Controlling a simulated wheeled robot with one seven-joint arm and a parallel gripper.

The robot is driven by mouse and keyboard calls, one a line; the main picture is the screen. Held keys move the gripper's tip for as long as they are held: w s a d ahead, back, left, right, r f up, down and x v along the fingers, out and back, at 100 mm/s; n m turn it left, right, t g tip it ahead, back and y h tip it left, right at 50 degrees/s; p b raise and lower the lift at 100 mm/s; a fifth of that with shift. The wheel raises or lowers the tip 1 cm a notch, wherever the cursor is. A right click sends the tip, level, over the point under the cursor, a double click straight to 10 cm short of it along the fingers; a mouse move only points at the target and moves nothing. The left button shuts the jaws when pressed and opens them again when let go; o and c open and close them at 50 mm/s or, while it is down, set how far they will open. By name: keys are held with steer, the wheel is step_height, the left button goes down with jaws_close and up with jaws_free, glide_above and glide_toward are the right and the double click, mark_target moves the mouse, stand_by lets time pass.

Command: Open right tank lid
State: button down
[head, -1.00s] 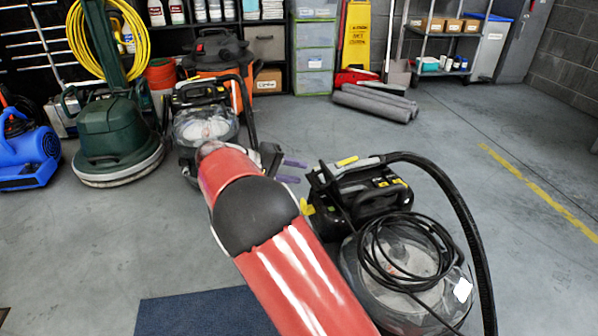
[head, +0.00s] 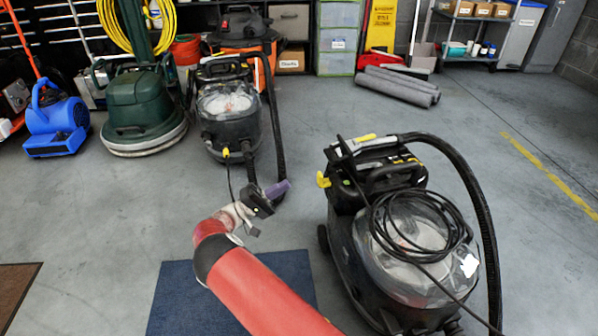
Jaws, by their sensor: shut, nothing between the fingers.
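The right machine (head: 340,245) is a black carpet extractor with a rounded clear tank lid (head: 405,281) on top. The lid looks shut. A coiled black cord (head: 408,236) lies over it, and a yellow latch (head: 323,180) sticks out at the machine's left side. My gripper (head: 279,188), with purple fingers, is shut and empty. It is in the air to the left of the right machine, apart from it. A second extractor (head: 232,136) with a clear dome (head: 225,103) stands behind to the left; my gripper overlaps its hose end in the picture.
A black hose (head: 476,192) arches over the right machine's right side. A blue mat (head: 180,298) lies under my red arm. A green floor machine (head: 142,106) and blue blower (head: 55,125) stand at left. Grey rolls (head: 400,85) lie behind. Right floor is clear.

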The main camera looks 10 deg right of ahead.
glide_toward(344, 149)
steer(key=d, duration=0.1)
steer(key=d+r, duration=0.1)
steer(key=shift+w+d+g, duration=0.2)
steer(key=shift+d+g, duration=0.1)
steer(key=shift+r+p, duration=0.15)
steer(key=shift+p, duration=0.15)
steer(key=d+r+y+p, duration=0.2)
steer(key=y, duration=0.1)
steer(key=shift+w+r, duration=0.15)
steer(key=shift+r, duration=0.25)
steer(key=shift+w+d+r+y+p, duration=0.1)
steer(key=shift+d+r+y+p, duration=0.1)
steer(key=shift+d+y+p, duration=0.45)
steer(key=shift+a+b, duration=0.1)
steer(key=shift+b, duration=0.2)
steer(key=shift+a+f, duration=0.1)
